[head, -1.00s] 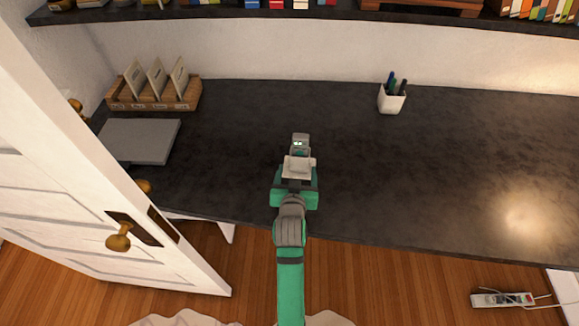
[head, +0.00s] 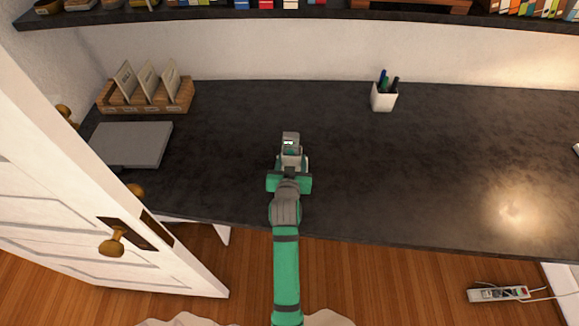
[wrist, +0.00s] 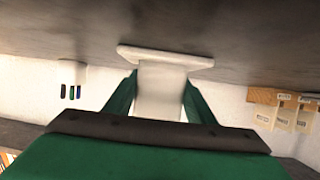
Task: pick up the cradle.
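The cradle is a pale, off-white piece with a wide flat plate and a narrower stem, clear in the wrist view (wrist: 162,88). In the head view my gripper hides much of it, and a pale part of it (head: 291,158) shows just beyond the green gripper body. My gripper (wrist: 160,100) has one green finger on each side of the stem, and both appear to touch it. A small grey piece with a bright face (head: 290,141) stands just beyond; I cannot tell whether it belongs to the cradle. I cannot tell whether the cradle touches the desk.
The dark desk (head: 420,170) is bare around my gripper. A white pen cup (head: 383,98) stands at the back right. A wooden card holder (head: 146,97) and a grey slab (head: 131,145) are at the left. A white door (head: 90,190) stands open at the left.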

